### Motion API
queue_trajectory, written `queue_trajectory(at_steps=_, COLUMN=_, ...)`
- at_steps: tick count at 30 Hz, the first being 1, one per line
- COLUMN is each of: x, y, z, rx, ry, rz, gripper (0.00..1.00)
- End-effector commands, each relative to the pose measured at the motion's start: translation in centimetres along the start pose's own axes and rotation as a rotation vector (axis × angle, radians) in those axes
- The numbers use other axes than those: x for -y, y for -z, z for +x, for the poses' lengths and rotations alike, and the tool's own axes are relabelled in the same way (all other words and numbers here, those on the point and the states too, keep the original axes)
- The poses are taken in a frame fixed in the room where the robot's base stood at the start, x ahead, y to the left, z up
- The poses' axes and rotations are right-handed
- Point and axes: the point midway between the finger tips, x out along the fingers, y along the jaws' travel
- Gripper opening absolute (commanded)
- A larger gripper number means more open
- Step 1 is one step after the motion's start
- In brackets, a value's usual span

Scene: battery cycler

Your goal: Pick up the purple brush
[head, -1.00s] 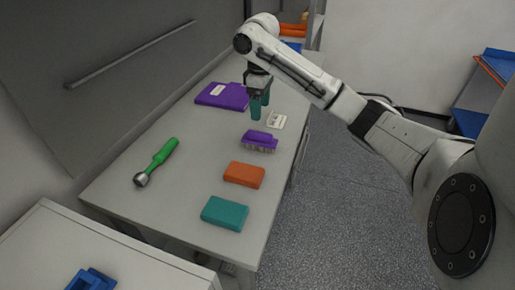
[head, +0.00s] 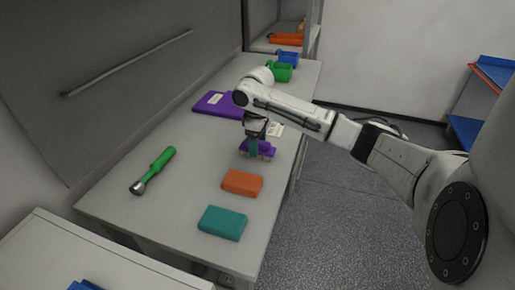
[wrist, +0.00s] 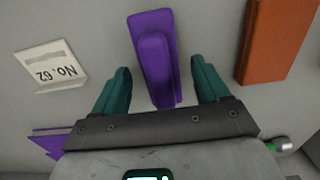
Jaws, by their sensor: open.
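The purple brush (head: 267,148) lies on the grey workbench (head: 200,215), partly hidden by my gripper in the head view. In the wrist view the brush (wrist: 154,55) points away from the camera, with its handle between my two teal fingers. My gripper (head: 253,150) is lowered over the brush. In the wrist view my gripper (wrist: 160,85) is open, with a finger on each side of the brush and a visible gap on both sides.
An orange block (head: 242,183) and a teal block (head: 222,223) lie nearer on the bench. A green-handled tool (head: 153,170) lies left. A purple folder (head: 217,104) and a white card (wrist: 50,66) marked "No. 62" are close by. Green (head: 279,71) and blue bins stand at the back.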

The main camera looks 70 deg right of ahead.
Motion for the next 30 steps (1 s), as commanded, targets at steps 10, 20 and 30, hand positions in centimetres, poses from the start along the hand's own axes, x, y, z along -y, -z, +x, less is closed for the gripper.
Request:
queue_trajectory(at_steps=10, x=0.03, y=-0.04, z=1.42, rx=0.001, ry=0.0, rz=0.0, gripper=0.74)
queue_trajectory(at_steps=20, x=0.03, y=-0.04, z=1.39, rx=0.0, ry=0.0, rz=0.0, gripper=0.47)
queue_trajectory(at_steps=30, x=0.03, y=-0.03, z=1.37, rx=0.0, ry=0.0, rz=0.0, gripper=0.14)
